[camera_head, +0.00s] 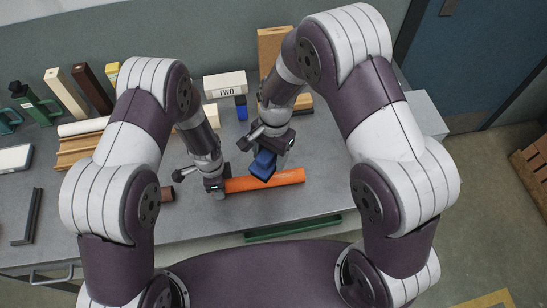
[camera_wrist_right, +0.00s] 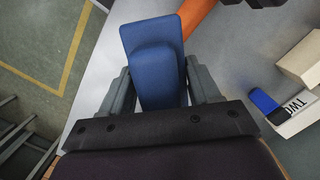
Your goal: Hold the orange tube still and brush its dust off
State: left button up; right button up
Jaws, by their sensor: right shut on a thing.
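The orange tube (camera_head: 268,181) lies across the front part of the grey table, its right end free. My left gripper (camera_head: 216,190) is down at the tube's left part and hides it there; whether its fingers are closed on the tube does not show. My right gripper (camera_head: 268,152) is shut on a blue block-like tool, probably the brush (camera_head: 263,165), just above the tube's middle. In the right wrist view the blue tool (camera_wrist_right: 155,60) sits between the two fingers, with the orange tube (camera_wrist_right: 197,14) partly hidden behind it. Dust on the tube is too small to tell.
A small brown piece (camera_head: 167,193) lies left of my left gripper, in line with the tube. A white block marked TWO (camera_head: 225,85), a small blue item (camera_head: 241,107) and several upright blocks and bottles stand farther back. A green strip (camera_head: 292,229) runs along the front edge.

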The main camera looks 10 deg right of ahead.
jog(key=shift+f, duration=3.85)
jog(key=shift+d, duration=0.3)
jog(key=shift+c, duration=0.5)
jog(key=shift+w+d+f, duration=0.1)
jog(key=shift+d, duration=3.35)
jog(key=shift+a, duration=3.85)
jog(key=shift+d+r, duration=0.1)
jog(key=shift+r, duration=4)
pick_arm(q)
jog(key=o, duration=1.3)
